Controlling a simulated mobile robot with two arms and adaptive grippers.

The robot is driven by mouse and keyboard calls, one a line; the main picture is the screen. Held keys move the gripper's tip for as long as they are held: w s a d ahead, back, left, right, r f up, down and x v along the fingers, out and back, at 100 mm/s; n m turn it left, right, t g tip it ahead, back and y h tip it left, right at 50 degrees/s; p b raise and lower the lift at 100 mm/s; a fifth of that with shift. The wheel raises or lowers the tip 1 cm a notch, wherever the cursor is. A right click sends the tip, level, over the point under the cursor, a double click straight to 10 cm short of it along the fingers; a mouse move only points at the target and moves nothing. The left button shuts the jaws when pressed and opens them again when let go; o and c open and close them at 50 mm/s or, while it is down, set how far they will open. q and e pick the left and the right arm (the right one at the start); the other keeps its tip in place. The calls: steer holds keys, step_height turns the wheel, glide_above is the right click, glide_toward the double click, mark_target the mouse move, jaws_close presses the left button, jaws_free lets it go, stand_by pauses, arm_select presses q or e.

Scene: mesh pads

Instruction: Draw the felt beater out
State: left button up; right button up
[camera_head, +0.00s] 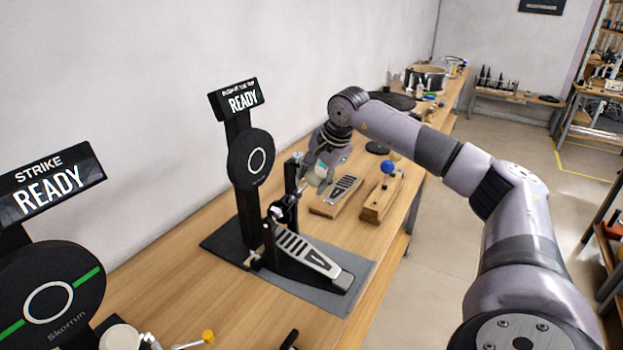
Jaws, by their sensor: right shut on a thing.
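A bass drum pedal (308,254) with a slotted silver footboard stands on a grey mat on the bench, in front of an upright black pad (251,160) under a READY display. My right gripper (317,178) reaches down beside the pedal's upright post, at the top of the pedal. It is shut on a small pale thing there, which looks like the felt beater (320,172). The gripper covers much of it, and I cannot tell whether its rod still sits in the pedal. My left gripper is not in view.
A second pad (55,300) stands front left, near a yellow-tipped rod (207,336). A wall runs behind the bench; bare wood (190,285) lies left of the mat.

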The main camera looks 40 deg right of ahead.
mark_target(317, 167)
steer(key=shift+s+d+r, duration=0.1)
steer(key=shift+s+r, duration=0.3)
steer(key=shift+r, duration=0.15)
steer(key=shift+r+p, duration=1.55)
steer(key=shift+f, duration=0.1)
